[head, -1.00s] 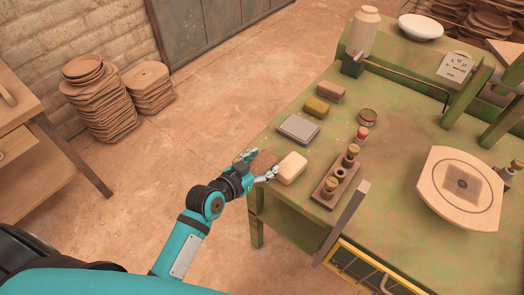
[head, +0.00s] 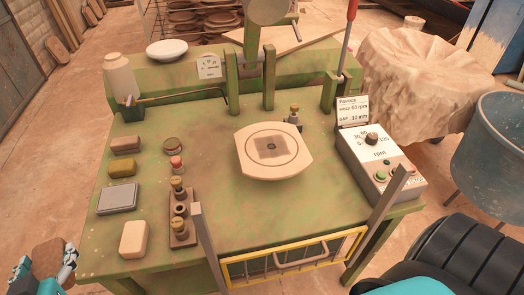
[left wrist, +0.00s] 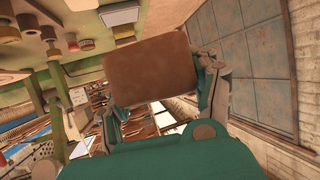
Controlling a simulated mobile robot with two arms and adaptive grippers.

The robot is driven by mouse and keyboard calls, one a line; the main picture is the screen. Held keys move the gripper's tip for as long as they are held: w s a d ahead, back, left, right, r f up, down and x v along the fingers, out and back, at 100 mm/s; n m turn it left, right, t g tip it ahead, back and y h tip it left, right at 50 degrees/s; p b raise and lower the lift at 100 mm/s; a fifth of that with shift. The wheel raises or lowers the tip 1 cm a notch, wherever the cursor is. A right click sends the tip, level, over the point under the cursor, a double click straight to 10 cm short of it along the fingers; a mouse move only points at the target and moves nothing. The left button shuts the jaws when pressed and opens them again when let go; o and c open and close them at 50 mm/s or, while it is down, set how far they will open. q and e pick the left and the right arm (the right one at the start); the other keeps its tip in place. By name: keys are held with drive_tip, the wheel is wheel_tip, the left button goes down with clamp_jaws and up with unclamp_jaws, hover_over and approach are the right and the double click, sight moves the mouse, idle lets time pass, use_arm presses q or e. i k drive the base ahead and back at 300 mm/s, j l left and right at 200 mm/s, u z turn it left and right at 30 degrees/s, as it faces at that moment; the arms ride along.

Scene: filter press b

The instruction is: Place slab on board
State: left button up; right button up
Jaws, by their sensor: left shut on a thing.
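My left gripper (head: 45,262) is at the lower left of the head view, just outside the table's left edge. It is shut on a brown slab (head: 47,256), with a finger on either side. In the left wrist view the slab (left wrist: 150,70) shows as a flat, rounded rectangle between the fingers (left wrist: 160,98). The board (head: 272,173) is a pale disc with two cut sides and a dark square marking in a ring. It sits at the middle of the green table, well to the right of the slab. My right gripper is not in view.
A cream block (head: 134,239), grey pad (head: 117,199), green block (head: 122,166) and brown block (head: 126,144) line the table's left side. A control box (head: 380,165) is at right, a yellow guard (head: 292,257) in front.

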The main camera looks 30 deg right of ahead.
sight(272, 146)
drive_tip(key=k+z, duration=0.3)
drive_tip(key=k+l+z, duration=0.15)
drive_tip(key=k+z, duration=0.15)
drive_tip(key=i+l+z, duration=0.35)
drive_tip(key=i+l, duration=0.2)
drive_tip(key=i, duration=0.3)
drive_tip(key=i+l+z, duration=0.2)
drive_tip(key=i, duration=0.25)
